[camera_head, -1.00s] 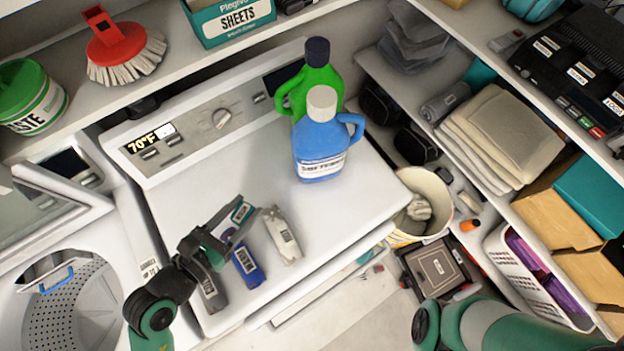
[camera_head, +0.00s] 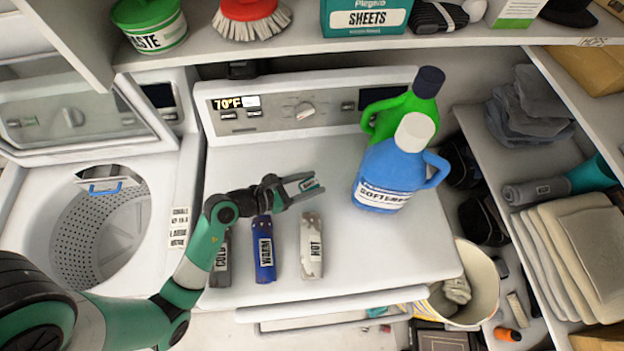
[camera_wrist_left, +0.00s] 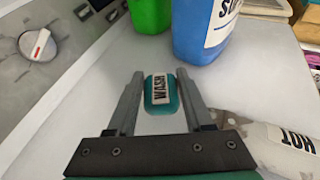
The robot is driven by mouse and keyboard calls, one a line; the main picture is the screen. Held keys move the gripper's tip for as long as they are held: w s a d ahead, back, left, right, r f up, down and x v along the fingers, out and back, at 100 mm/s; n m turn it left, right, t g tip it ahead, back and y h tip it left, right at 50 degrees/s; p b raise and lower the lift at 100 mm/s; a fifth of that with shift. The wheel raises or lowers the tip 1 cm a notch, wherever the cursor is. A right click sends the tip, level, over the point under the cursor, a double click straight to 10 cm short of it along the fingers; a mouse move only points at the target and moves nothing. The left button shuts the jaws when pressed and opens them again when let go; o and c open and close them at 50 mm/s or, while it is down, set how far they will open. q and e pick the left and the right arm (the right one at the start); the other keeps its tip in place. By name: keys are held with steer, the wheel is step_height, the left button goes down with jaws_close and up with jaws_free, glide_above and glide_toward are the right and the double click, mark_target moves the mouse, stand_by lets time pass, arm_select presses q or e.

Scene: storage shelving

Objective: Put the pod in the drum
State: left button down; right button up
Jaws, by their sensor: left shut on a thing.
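The pod (camera_head: 308,184) is small and teal, with a white label reading WASH in the left wrist view (camera_wrist_left: 160,90). My left gripper (camera_head: 312,183) is shut on it, with one finger on each side. In the head view it is over the white machine top, behind the HOT packet and left of the blue bottle. The drum (camera_head: 92,235) is the perforated metal tub of the open washer at the left, well left of the gripper. My right gripper is not in view.
COLD (camera_head: 221,260), WARM (camera_head: 264,249) and HOT (camera_head: 312,246) packets lie in front of my left gripper. Blue (camera_head: 385,175) and green (camera_head: 415,103) bottles stand to its right. The washer's raised lid (camera_head: 80,110) is behind the drum. A blue-handled item (camera_head: 104,187) is at the drum's back rim.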

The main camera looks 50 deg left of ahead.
mark_target(312, 187)
arm_select(q)
steer(key=shift+w+a+f, duration=0.25)
steer(key=shift+w+f, duration=0.2)
steer(key=shift+f, duration=0.2)
steer(key=shift+f+b, duration=0.6)
steer(key=shift+f, duration=0.95)
steer(key=shift+f, duration=0.2)
steer(key=shift+c, duration=1.5)
jaws_free()
steer(key=shift+r, duration=0.1)
